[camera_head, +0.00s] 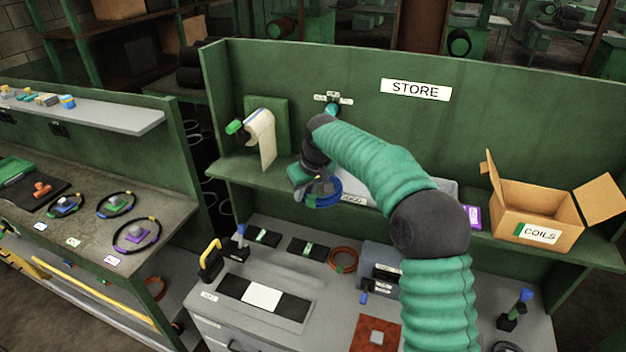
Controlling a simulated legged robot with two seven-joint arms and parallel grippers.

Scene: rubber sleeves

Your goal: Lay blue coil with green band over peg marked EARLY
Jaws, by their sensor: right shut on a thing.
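My right gripper (306,178) is shut on a blue coil (324,195), held in front of the green back panel at about shelf height. The arm's green sleeve and dark joints hide part of the scene, and I cannot make out a green band on the coil. On the back panel above, a small teal-tipped fitting (333,109) sits among several small white labels, too small to read. A blue-topped upright piece (240,231) on a black base stands on the bench at left, and a similar one (518,307) at right. I cannot read EARLY anywhere. My left gripper is not in view.
An open cardboard box (510,210) labelled COILS stands on the right shelf. A paper roll (262,138) hangs at the left of the panel. The bench holds an orange coil (343,260) and a black-and-white strip (262,297). Several dark coils lie on the left table (165,212).

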